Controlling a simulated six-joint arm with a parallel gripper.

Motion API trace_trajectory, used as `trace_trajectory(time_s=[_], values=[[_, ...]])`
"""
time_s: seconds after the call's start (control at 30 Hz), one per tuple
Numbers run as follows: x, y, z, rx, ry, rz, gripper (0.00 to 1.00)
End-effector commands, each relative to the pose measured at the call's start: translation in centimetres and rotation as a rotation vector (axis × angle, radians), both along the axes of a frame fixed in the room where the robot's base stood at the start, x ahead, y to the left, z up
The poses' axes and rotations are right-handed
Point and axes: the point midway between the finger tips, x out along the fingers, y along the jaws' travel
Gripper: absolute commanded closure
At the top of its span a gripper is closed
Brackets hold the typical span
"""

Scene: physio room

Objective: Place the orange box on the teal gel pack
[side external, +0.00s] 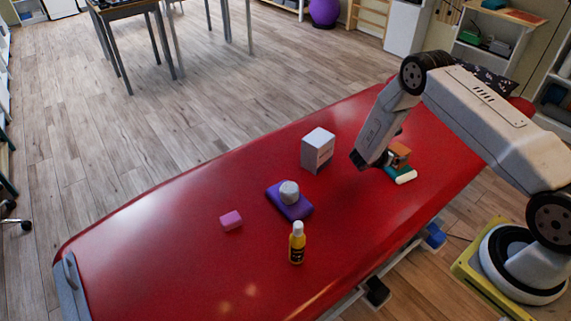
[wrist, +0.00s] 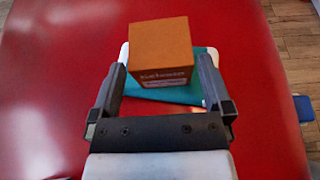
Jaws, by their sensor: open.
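The orange box (wrist: 160,52) sits on the teal gel pack (wrist: 188,95) in the wrist view, its printed side facing my gripper. In the side view the box (side external: 400,153) is partly hidden by my arm, and a strip of the teal gel pack (side external: 392,171) shows beneath it. My gripper (wrist: 161,82) is open, with one finger to each side of the box's near face. I cannot tell whether the fingers touch it. In the side view my gripper (side external: 370,160) is just left of the box, its fingers mostly hidden.
On the red table (side external: 180,220), a white box (side external: 318,150) stands left of my gripper. Further left are a purple pad (side external: 290,203) with a grey roll (side external: 289,191) on it, a pink block (side external: 231,220) and a yellow bottle (side external: 297,243).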

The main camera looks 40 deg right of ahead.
Motion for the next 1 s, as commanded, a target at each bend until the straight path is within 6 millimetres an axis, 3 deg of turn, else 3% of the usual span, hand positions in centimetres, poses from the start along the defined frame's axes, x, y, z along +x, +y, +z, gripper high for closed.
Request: trace_trajectory(time_s=[0.2,0.43,1.0], values=[[0.1,3.5,1.5,-0.001,-0.001,0.004,0.0],[0.0,6.1,2.6,-0.001,0.0,0.002,0.0],[0.0,7.1,3.0,-0.001,0.0,-0.001,0.0]])
